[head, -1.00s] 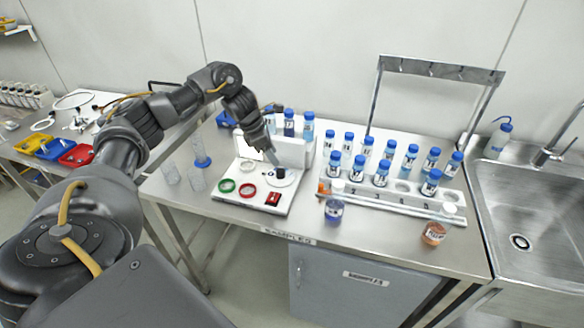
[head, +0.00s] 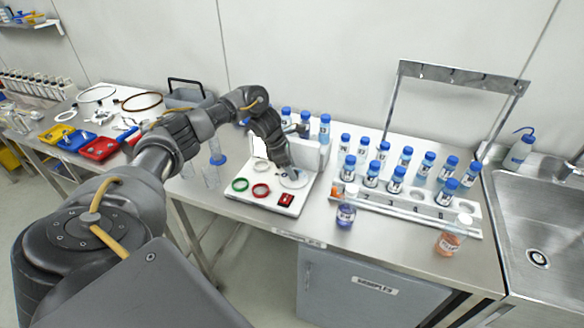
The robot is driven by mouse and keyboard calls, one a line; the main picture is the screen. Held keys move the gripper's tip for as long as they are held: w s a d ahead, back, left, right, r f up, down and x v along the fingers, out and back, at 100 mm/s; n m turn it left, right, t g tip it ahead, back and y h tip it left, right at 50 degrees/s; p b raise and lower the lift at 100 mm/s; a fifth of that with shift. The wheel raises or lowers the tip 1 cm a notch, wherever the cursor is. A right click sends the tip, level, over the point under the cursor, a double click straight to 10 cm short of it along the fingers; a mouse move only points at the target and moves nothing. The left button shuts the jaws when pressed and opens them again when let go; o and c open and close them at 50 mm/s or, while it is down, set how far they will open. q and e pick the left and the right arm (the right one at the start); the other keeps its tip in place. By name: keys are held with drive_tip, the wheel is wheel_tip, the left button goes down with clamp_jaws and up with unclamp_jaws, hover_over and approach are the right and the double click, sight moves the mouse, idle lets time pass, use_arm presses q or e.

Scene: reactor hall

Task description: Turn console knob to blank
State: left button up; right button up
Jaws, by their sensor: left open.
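The console (head: 274,203) is a white box on the steel bench, with a green ring, a red ring, a pale ring and a red switch on its top. Its knob dial (head: 301,181) is a pale disc at the right of the top. The knob itself is hidden by my left gripper (head: 292,172), which reaches down over the dial from the upper left. The fingers are too small and dark to see in detail. I cannot tell whether they touch the knob, and the dial's markings are not readable. My right gripper is not in view.
A purple jar (head: 345,214) and an orange jar (head: 452,235) stand near the front edge. Clear cylinders (head: 211,176) stand left of the console. A sink (head: 545,225) is at the far right.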

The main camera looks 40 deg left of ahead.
use_arm(q)
drive_tip(key=shift+w+d+f, duration=0.15)
drive_tip(key=shift+f, duration=0.4)
drive_tip(key=c, duration=1)
drive_tip(key=shift+o, duration=0.2)
